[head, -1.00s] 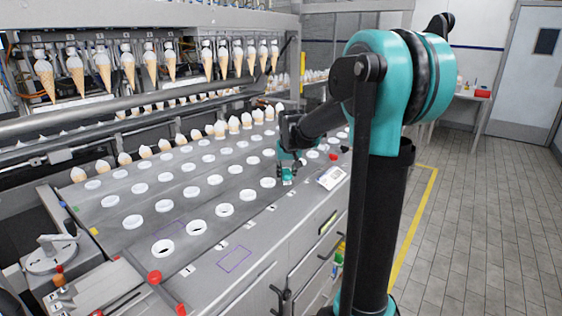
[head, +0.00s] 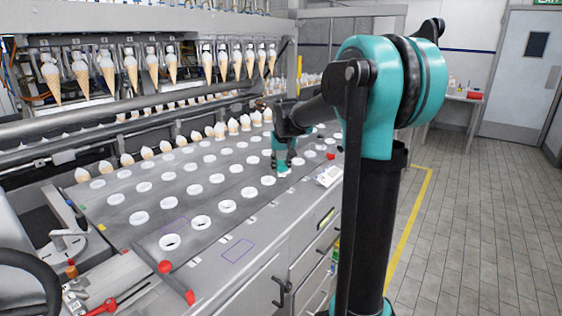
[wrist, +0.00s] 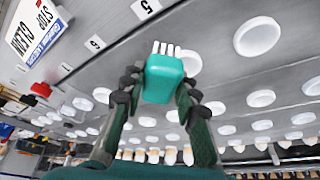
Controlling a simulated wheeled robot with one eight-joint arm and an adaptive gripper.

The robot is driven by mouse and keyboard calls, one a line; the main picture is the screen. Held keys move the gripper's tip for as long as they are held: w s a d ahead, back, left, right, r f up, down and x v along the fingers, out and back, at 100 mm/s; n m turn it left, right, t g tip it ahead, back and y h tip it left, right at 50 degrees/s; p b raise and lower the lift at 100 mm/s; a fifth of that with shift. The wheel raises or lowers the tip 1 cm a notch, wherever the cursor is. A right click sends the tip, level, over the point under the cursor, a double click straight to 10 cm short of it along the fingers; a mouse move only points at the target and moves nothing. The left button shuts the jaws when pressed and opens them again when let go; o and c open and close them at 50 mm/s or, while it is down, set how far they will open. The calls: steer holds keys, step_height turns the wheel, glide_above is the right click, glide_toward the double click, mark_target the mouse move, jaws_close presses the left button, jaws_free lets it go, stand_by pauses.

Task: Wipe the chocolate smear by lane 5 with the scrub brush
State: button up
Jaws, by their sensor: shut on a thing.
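My gripper (wrist: 155,95) is shut on the teal scrub brush (wrist: 163,78), with black fingertips on both sides of its block. The brush's white bristles (wrist: 165,49) point away from my gripper, toward the steel deck near the lane 5 label (wrist: 146,8). In the head view my gripper (head: 282,161) is low over the right part of the deck, left of the white sign; the brush is small there. I cannot tell whether the bristles touch the deck. I cannot make out the chocolate smear; the brush or gripper may hide it.
Rows of white round holders (head: 227,206) cover the deck (head: 120,214). The sign (wrist: 38,30) and a red button (wrist: 41,89) are close to my gripper. Cones (head: 220,131) line the far side, under a metal bar. Open floor (head: 470,230) lies right.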

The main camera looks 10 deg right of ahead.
steer(key=shift+r, duration=1.25)
